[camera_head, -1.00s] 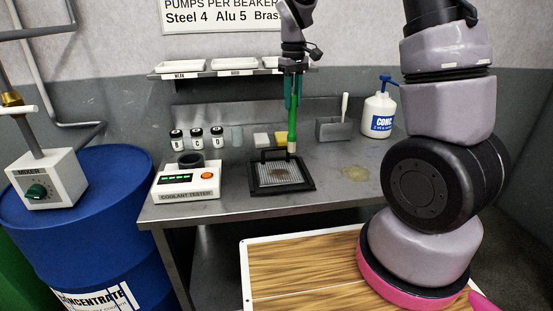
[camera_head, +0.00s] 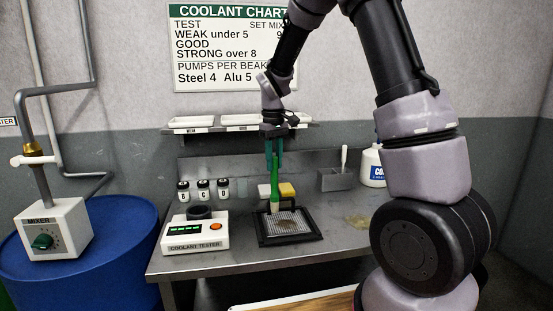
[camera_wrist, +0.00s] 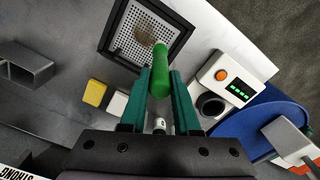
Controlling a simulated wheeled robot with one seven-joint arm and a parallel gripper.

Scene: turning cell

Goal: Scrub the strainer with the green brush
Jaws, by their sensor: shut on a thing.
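The strainer (camera_head: 302,235) is a black square frame with a perforated metal mesh, lying flat on the steel bench. A brown dirt patch shows on its mesh, also in the wrist view (camera_wrist: 144,33). My gripper (camera_head: 274,161) has teal fingers shut on the green brush (camera_head: 275,180), which it holds upright with the bristle end down at the strainer's left back part. In the wrist view my gripper (camera_wrist: 160,95) grips the green handle (camera_wrist: 160,72) between its fingers. The handle hides the bristles there, and I cannot tell whether they touch the mesh.
The coolant tester (camera_head: 194,233) stands left of the strainer. A yellow sponge (camera_head: 287,190), small lidded jars (camera_head: 203,190), a grey holder (camera_head: 337,180) and a white pump bottle (camera_head: 372,166) stand behind. A yellowish puddle (camera_head: 358,221) lies right. A shelf (camera_head: 240,127) hangs above.

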